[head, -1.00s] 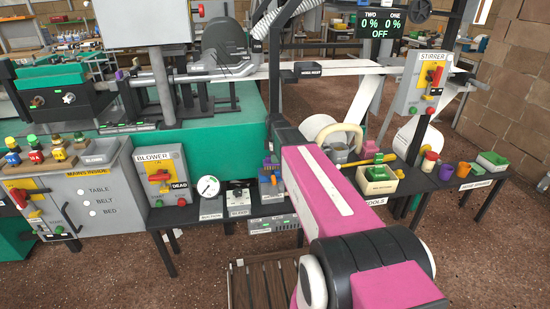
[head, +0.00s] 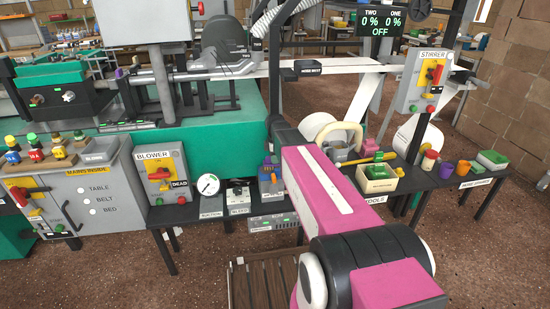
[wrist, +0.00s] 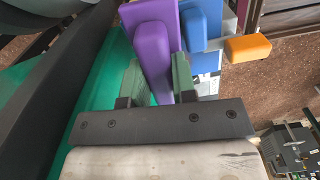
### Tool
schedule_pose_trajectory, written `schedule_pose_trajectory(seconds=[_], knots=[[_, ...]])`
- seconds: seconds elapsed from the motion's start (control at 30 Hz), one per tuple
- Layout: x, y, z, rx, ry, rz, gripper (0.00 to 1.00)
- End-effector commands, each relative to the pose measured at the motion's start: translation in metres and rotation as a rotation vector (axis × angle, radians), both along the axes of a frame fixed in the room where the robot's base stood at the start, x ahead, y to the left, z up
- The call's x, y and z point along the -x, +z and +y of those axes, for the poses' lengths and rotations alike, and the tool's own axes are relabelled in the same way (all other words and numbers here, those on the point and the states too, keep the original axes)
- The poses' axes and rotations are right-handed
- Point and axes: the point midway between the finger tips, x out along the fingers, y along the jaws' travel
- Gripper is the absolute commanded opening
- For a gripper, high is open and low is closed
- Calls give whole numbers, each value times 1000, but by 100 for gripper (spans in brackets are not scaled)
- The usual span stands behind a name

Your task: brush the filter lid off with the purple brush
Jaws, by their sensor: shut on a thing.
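The purple brush (wrist: 152,45) is between the two fingers of my gripper (wrist: 157,82) in the wrist view. The gripper is shut on it, and the brush extends up past the fingertips. A blue thing (wrist: 198,25) with an orange handle-like part (wrist: 248,48) lies just beyond it and to the right. In the head view a small purple patch (head: 270,162) shows above a blue box (head: 268,187), beside my arm. My arm hides the gripper there. I cannot make out which part is the filter lid.
A gauge (head: 208,185) and a blower switch panel (head: 162,173) stand left of the blue box. A cream tools bin (head: 378,184) sits to the right of my arm. The green machine bed (head: 225,140) is behind the low bench.

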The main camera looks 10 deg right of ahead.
Motion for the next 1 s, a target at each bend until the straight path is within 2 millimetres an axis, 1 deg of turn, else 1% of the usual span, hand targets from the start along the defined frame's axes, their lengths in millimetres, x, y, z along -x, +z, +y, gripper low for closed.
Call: schedule_pose_trajectory(seconds=[0.37, 0.53, 0.9, 1.0], knots=[[0, -7, 0, 0, 0, 0, 6], [0, -7, 2, 0, 1, 0, 6], [0, -5, 27, 0, 1, 0, 6], [0, -5, 30, 0, 1, 0, 6]])
